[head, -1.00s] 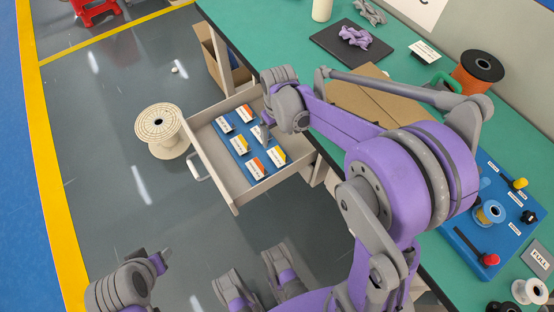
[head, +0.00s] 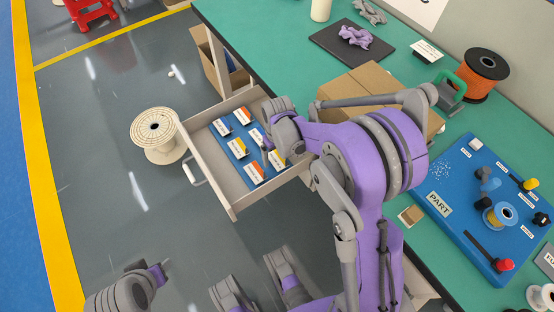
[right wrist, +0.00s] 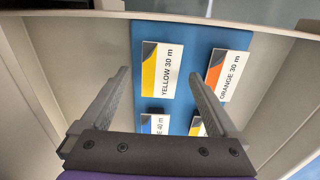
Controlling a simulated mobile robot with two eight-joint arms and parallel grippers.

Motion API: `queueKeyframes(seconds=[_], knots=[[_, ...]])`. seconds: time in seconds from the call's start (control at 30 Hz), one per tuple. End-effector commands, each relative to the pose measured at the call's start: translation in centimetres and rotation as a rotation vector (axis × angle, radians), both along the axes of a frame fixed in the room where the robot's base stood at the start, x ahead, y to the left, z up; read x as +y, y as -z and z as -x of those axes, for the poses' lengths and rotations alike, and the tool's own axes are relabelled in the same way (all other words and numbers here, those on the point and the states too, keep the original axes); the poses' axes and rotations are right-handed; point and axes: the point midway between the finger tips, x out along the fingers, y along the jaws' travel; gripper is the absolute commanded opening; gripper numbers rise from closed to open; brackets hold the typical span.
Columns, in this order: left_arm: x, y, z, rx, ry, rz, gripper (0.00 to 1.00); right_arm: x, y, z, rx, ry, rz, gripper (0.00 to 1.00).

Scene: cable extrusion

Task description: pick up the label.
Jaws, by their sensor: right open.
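Several small white labels with coloured corners stand in rows on a blue panel (head: 233,160) in the open drawer (head: 230,200). My right gripper (right wrist: 160,75) is open and empty above the panel; in the head view, its wrist hangs over the drawer's right side. In the right wrist view, the "YELLOW 30 m" label (right wrist: 162,71) lies between and beyond the fingertips. The "ORANGE 30 m" label (right wrist: 228,74) is right of it. Two labels nearer me are partly hidden by the gripper; one reads "40 m" (right wrist: 155,124). My left gripper (head: 160,270) is at lower left, away from the drawer.
Drawer walls surround the panel. A cream spool (head: 157,133) stands on the floor left of the drawer. The green bench (head: 285,50) holds a cardboard box (head: 365,78), an orange spool (head: 482,72) and a blue "PART" board (head: 465,225). The floor at left is mostly clear.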

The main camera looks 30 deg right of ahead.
Motion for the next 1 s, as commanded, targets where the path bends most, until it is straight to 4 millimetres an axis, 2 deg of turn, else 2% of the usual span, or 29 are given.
queueKeyframes(seconds=[0.97, 1.0], knots=[[0.00, 0.46, -0.04, 0.002, 0.000, 0.000, 0.50, 0.01, 0.49, 0.02, 0.000, 0.000, 0.000, 0.95], [0.00, 0.46, -0.04, 0.002, 0.000, 0.000, 0.50, 0.01, 0.49, 0.02, 0.000, 0.000, 0.000, 0.88]])
